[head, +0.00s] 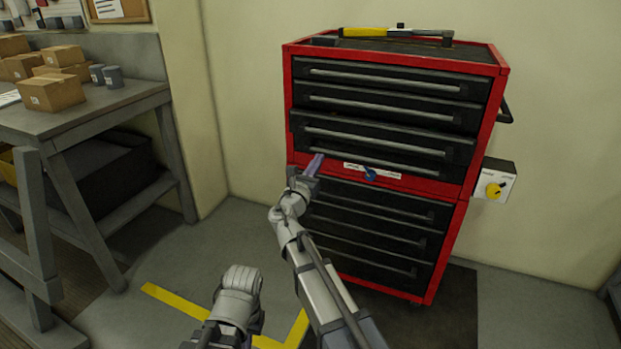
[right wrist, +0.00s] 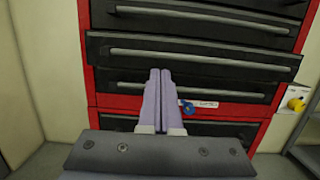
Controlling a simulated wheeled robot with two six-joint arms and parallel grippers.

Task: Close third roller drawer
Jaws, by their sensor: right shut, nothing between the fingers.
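The red roller cabinet (head: 483,140) has black drawers with long grey bar handles. The third drawer (head: 375,125) of its upper part stands out a little from the drawers around it. It also shows in the right wrist view (right wrist: 200,44), with its front wider than its neighbours. My right gripper (head: 319,157) is shut and empty, its purple fingers (right wrist: 159,73) together. The fingertips appear just below the third drawer, in front of the fourth drawer's left half. I cannot tell whether they touch anything. My left arm shows at the bottom; its gripper is not visible.
A yellow-handled tool (head: 375,32) lies on the cabinet top. A blue knob (head: 370,174) is on the red band below the upper drawers. A box with a yellow switch (head: 493,190) is at the right. A workbench (head: 110,105) with cardboard boxes stands left.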

